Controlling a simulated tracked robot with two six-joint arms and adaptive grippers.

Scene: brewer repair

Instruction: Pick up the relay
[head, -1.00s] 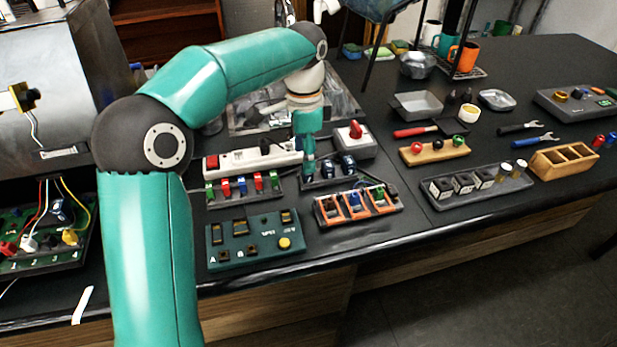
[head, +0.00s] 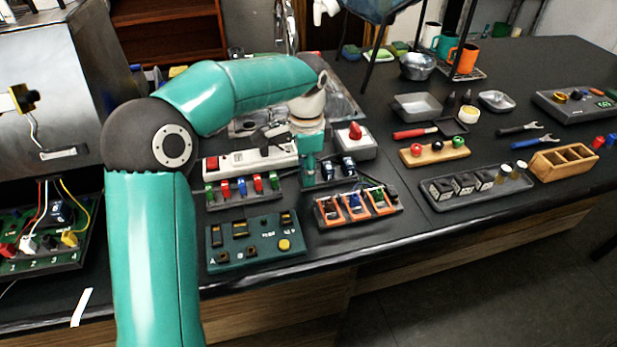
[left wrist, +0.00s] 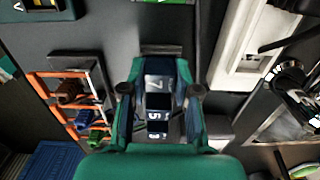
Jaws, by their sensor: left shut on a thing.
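A row of dark blue relays with white number labels stands in a small dark tray (left wrist: 160,50). In the left wrist view the relay marked 7 (left wrist: 157,84) is between my left gripper's fingers (left wrist: 160,95). Those marked 5 and 3 (left wrist: 158,128) show beyond it, partly hidden by my gripper. My left gripper (head: 310,176) is shut on relay 7, pointing down at the tray's left end in the head view. Two other relays (head: 341,167) show to its right. I cannot tell whether relay 7 is clear of its slot. My right gripper is not in view.
A white power strip (head: 235,163) is behind a row of coloured plugs (head: 240,187). An orange-framed rack (head: 358,206) and a green board (head: 256,242) are in front.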

